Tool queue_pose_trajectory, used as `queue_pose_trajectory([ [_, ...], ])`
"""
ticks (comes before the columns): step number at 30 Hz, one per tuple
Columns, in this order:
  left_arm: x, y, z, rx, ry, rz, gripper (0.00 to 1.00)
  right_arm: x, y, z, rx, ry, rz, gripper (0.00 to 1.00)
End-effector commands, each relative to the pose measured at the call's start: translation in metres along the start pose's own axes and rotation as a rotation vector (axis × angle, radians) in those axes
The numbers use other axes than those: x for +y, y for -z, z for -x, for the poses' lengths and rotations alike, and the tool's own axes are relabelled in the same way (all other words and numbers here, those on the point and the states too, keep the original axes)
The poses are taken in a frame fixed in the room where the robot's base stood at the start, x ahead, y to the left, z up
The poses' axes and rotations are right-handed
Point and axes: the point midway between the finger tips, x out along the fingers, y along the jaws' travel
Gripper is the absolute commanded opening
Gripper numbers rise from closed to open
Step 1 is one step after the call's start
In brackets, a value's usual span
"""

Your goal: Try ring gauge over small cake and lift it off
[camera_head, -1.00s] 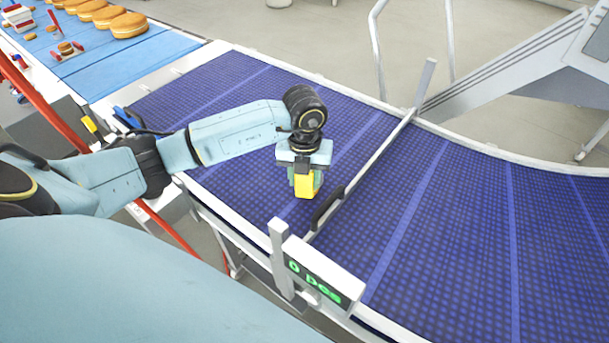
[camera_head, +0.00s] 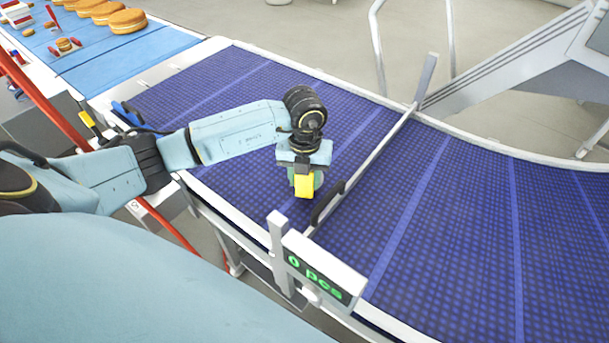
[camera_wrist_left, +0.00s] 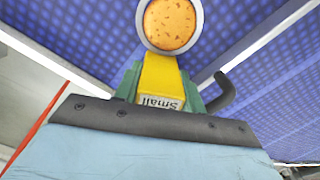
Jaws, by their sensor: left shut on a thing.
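My left gripper (camera_head: 304,180) points down over the blue belt and is shut on the yellow handle (camera_wrist_left: 160,75) of the ring gauge, which is marked "Small". In the left wrist view the gauge's grey ring (camera_wrist_left: 141,22) encircles a round, golden, speckled small cake (camera_wrist_left: 171,24). A thin dark gap shows along part of the ring's inside edge. I cannot tell how far down the ring sits on the cake. In the head view the gripper hides the cake and most of the ring. My right gripper is not in view.
A grey bar (camera_head: 375,140) with a black handle (camera_head: 327,203) crosses the belt (camera_head: 450,240) just right of my gripper. A display (camera_head: 318,278) at the near edge reads "0 pcs". Large filled cakes (camera_head: 127,20) stand on a lighter blue surface at upper left. The belt beyond the bar is clear.

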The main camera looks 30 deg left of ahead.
Motion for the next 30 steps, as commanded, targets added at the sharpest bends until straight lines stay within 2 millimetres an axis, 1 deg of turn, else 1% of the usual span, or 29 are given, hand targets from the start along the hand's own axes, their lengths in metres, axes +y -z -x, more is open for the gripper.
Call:
queue_pose_trajectory([
  [30,0.000,0.000,-0.021,0.000,0.000,0.000,0.16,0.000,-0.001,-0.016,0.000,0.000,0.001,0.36],
])
